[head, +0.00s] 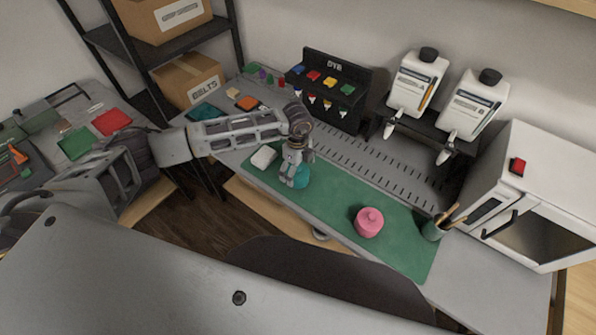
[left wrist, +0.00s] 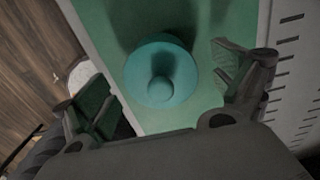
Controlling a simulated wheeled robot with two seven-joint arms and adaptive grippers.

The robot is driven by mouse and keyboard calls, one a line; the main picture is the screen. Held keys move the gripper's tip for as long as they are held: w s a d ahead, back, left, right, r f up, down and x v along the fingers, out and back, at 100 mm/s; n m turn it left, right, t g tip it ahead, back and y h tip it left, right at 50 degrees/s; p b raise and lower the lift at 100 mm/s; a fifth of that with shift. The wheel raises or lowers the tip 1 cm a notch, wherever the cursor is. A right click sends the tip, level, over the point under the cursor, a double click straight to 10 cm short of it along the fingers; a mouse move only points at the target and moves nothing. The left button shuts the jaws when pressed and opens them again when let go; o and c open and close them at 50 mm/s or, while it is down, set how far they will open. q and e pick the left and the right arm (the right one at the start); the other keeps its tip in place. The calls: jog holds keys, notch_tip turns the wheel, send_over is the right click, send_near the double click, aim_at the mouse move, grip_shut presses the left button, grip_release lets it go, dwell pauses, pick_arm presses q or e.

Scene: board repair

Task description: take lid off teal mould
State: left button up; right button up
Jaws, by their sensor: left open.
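The teal mould (head: 302,176) stands on the green mat, mostly hidden behind my left gripper (head: 291,177) in the head view. In the left wrist view, the mould's round teal lid (left wrist: 161,70) with its knob (left wrist: 161,89) shows from above. My left gripper (left wrist: 168,98) is open above the mould, with one finger on each side and visible gaps to the lid. A pink mould (head: 369,222) with a knobbed lid stands farther right on the mat. My right gripper is not in view.
The green mat (head: 335,205) runs along the workbench. A white block (head: 264,157) lies left of my gripper. A cup with sticks (head: 434,230) and a white oven (head: 540,205) stand at the right. White dispenser bottles (head: 417,82) and a dye rack (head: 330,85) stand behind.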

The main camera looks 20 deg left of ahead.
pick_arm(q)
jog(key=shift+f, duration=0.25)
jog(key=shift+c, duration=0.4)
jog(key=c, duration=0.9)
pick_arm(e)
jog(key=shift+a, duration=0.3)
